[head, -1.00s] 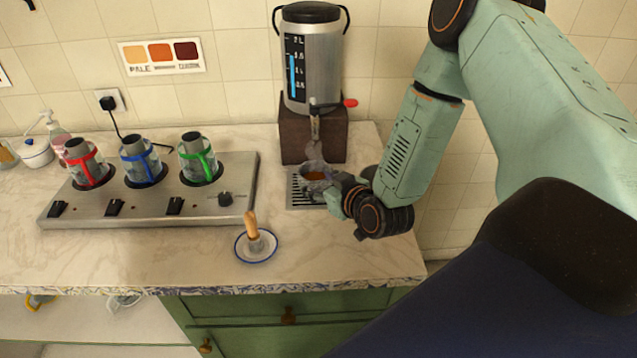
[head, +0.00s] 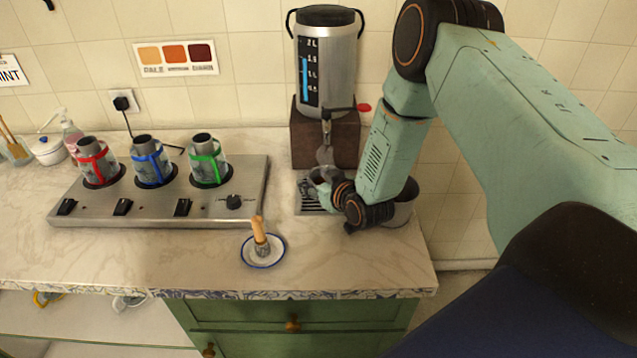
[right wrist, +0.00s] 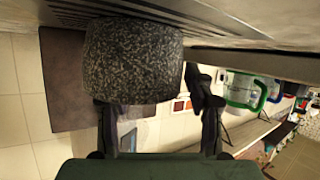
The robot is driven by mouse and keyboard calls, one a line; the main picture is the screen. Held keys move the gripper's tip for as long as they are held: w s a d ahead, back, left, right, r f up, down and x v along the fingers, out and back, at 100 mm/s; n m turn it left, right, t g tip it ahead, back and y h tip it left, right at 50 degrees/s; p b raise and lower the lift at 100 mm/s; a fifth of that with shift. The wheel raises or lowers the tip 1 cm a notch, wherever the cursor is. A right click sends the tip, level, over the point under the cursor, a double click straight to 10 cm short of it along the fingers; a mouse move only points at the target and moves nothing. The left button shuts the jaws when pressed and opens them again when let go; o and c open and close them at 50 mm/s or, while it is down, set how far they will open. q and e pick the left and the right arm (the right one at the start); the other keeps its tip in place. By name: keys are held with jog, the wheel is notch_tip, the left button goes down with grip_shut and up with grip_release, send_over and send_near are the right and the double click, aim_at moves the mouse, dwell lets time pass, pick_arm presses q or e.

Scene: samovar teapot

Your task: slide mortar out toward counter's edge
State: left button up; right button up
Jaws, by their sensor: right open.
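The mortar (right wrist: 134,62) is a dark, speckled stone cup. In the right wrist view it fills the upper middle, by the slotted drip tray. In the head view it shows only partly (head: 318,174), under the samovar's tap, with my right gripper covering its near right side. My right gripper (head: 330,192) is open at the mortar. In the right wrist view one finger (right wrist: 205,95) stands at the mortar's right side; the other finger's tip is hidden by the mortar. I cannot tell whether they touch it. My left gripper is out of view.
The drip tray (head: 305,190) lies below the samovar (head: 325,55). A wooden-handled pestle (head: 259,234) stands on a blue-rimmed saucer (head: 248,260) near the counter's front edge. A burner panel (head: 120,208) holds several glasses at left. A grey vessel (head: 403,211) shows behind my right wrist.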

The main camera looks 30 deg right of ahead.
jog(key=shift+s+a+r, duration=0.1)
jog(key=shift+a+r, duration=0.1)
jog(key=shift+a, duration=0.05)
jog(key=shift+c, duration=1.1)
jog(key=shift+d+f, duration=0.1)
jog(key=shift+d, duration=0.05)
jog(key=c, duration=0.5)
grip_shut()
